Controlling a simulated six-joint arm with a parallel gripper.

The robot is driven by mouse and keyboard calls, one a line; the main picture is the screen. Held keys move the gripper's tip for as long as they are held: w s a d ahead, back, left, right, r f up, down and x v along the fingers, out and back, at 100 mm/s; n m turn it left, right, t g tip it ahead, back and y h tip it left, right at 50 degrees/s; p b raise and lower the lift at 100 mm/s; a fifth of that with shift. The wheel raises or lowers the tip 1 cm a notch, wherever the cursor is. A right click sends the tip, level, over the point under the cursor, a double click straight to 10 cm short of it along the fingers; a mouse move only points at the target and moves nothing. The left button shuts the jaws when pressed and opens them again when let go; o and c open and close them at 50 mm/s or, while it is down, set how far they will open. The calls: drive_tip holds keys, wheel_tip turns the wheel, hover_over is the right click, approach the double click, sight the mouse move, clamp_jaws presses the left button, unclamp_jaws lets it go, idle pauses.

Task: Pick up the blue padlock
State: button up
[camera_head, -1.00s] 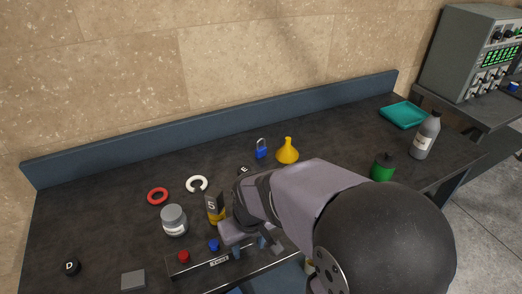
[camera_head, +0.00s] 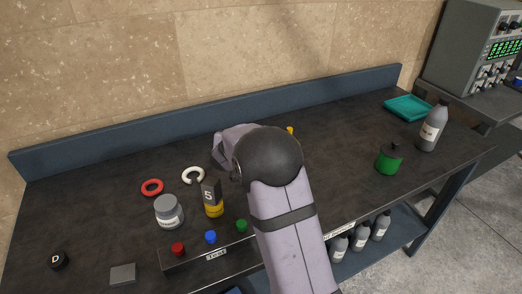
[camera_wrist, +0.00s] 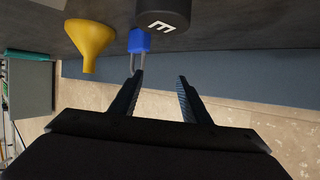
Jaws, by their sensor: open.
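The blue padlock (camera_wrist: 139,42) shows in the wrist view, upper middle, with its grey shackle toward my gripper. My gripper (camera_wrist: 160,77) is open and empty, its two dark fingers pointing toward the padlock and a black knob marked E (camera_wrist: 162,13). The padlock lies just beyond the left finger's tip, apart from it as far as I can tell. In the head view, my arm hides the padlock and the gripper's fingers.
A yellow funnel (camera_wrist: 90,42) stands left of the padlock. The tabletop between my arm and the green container (camera_head: 389,159) is clear.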

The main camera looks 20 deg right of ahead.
drive_tip(key=d+f+g+h, duration=0.1)
drive_tip(key=s+d+f+m+h, duration=0.1)
drive_tip(key=d+f, duration=0.1)
drive_tip(key=shift+s+d+f+m+g+b, duration=0.2)
drive_tip(key=shift+f+m+g+b, duration=0.1)
drive_tip(key=shift+g+b, duration=0.1)
drive_tip(key=shift+p+x, duration=0.75)
drive_tip(key=shift+x, duration=2.9)
drive_tip(key=shift+r, duration=0.1)
clamp_jaws()
